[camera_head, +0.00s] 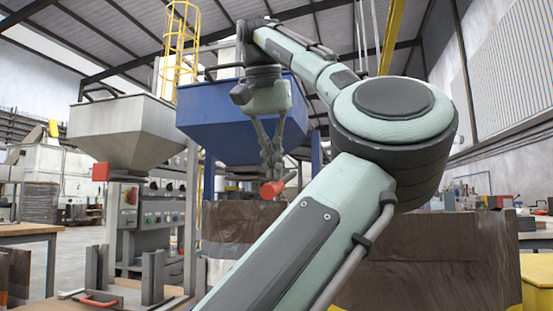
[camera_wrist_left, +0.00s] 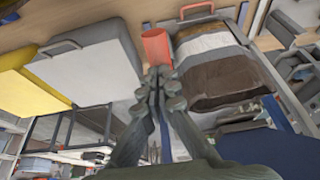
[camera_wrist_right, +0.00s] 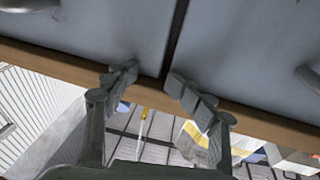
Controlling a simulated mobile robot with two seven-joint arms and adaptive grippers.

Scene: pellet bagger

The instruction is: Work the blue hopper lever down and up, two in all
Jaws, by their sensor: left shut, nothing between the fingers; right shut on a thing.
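The blue hopper (camera_head: 222,118) stands behind my left arm in the head view. Its lever ends in a red cylindrical grip (camera_head: 272,188), which points toward the camera below the hopper. My left gripper (camera_head: 271,172) points down with its fingers together and empty, just above the red grip. In the left wrist view the red grip (camera_wrist_left: 156,46) lies just beyond the fingertips (camera_wrist_left: 163,82); I cannot tell whether they touch it.
A grey hopper (camera_head: 128,130) with its own red grip (camera_head: 100,172) stands left of the blue one, above a control panel (camera_head: 160,205). Brown wrapped stacks (camera_head: 440,255) stand behind my arm. A wooden table (camera_head: 28,228) is at the left.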

